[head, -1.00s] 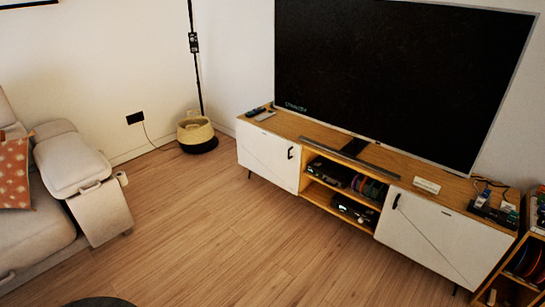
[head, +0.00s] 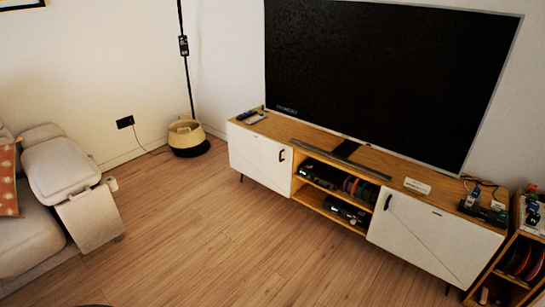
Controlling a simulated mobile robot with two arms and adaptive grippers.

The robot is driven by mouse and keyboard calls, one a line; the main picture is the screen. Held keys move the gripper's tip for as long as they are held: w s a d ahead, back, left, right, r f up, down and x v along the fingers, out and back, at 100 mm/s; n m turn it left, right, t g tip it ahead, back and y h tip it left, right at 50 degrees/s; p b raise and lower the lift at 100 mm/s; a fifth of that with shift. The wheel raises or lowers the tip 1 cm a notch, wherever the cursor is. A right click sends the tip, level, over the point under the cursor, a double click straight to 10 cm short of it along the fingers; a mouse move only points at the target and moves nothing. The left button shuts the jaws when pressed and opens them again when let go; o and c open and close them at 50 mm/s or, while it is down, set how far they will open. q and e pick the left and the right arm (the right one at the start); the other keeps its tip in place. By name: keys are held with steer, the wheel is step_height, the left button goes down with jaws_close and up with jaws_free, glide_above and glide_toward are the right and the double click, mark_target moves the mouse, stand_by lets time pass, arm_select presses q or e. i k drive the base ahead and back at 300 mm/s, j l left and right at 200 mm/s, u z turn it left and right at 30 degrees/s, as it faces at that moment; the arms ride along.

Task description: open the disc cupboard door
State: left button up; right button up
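A long low TV cupboard with a wooden top stands against the back wall. Its left white door (head: 258,158) is shut, with a dark handle (head: 282,155) near its right edge. Its right white door (head: 432,238) is also shut, with a dark handle (head: 388,201) near its upper left corner. Open wooden shelves (head: 335,194) with dark devices and what look like discs lie between the doors. I cannot tell from the picture which door is the disc cupboard's. Neither of my grippers is in view.
Wooden floor (head: 210,245) is clear in front of the cupboard. A sofa (head: 45,225) stands at the left. A basket (head: 187,136) sits at the lamp pole's foot. A large TV (head: 380,75) stands on the cupboard. An open shelf unit (head: 515,262) is at the right edge.

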mark_target(267, 161)
steer(key=i+l, duration=0.25)
steer(key=i, duration=0.2)
steer(key=i+l+z, duration=0.1)
steer(key=i+l, duration=0.15)
steer(key=i, duration=0.25)
steer(key=i+j+z, duration=0.1)
steer(key=i+j, duration=0.45)
steer(key=i, duration=0.2)
steer(key=i+j+z, duration=0.1)
steer(key=i+j, duration=0.55)
